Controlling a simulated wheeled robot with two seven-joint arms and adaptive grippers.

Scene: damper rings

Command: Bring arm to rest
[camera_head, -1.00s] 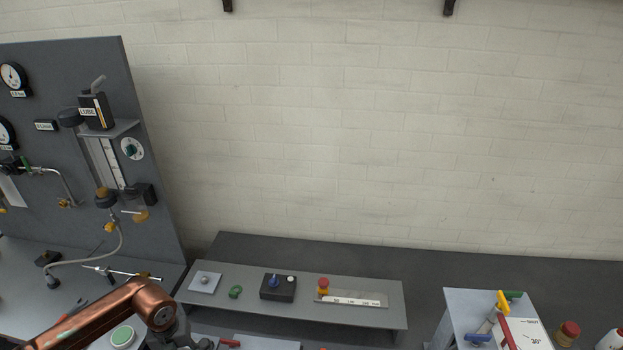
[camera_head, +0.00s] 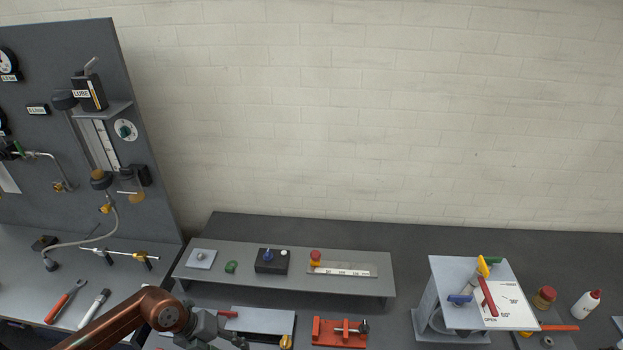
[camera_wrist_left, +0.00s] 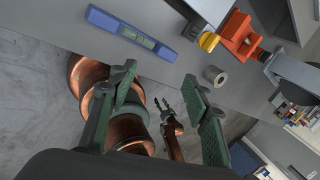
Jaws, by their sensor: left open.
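My left arm (camera_head: 125,318) is copper-coloured and enters the head view at the lower left. Its gripper (camera_head: 218,334) is partly visible at the bottom, in front of the raised shelf, with its fingertips not clearly shown. In the left wrist view my left gripper (camera_wrist_left: 162,82) has its green-padded fingers spread apart with nothing between them. Beyond them, a smaller dark gripper on a copper arm, apparently my right gripper (camera_wrist_left: 166,106), hangs past the bench edge; its jaw state is unclear. No damper ring can be made out for certain.
A raised grey shelf (camera_head: 330,289) carries knobs and a button. A red clamp (camera_head: 340,332) stands in front of it. A grey stand with coloured levers (camera_head: 445,296) is at right. The wrist view shows a blue level (camera_wrist_left: 132,34) and a grey ring-shaped part (camera_wrist_left: 215,76).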

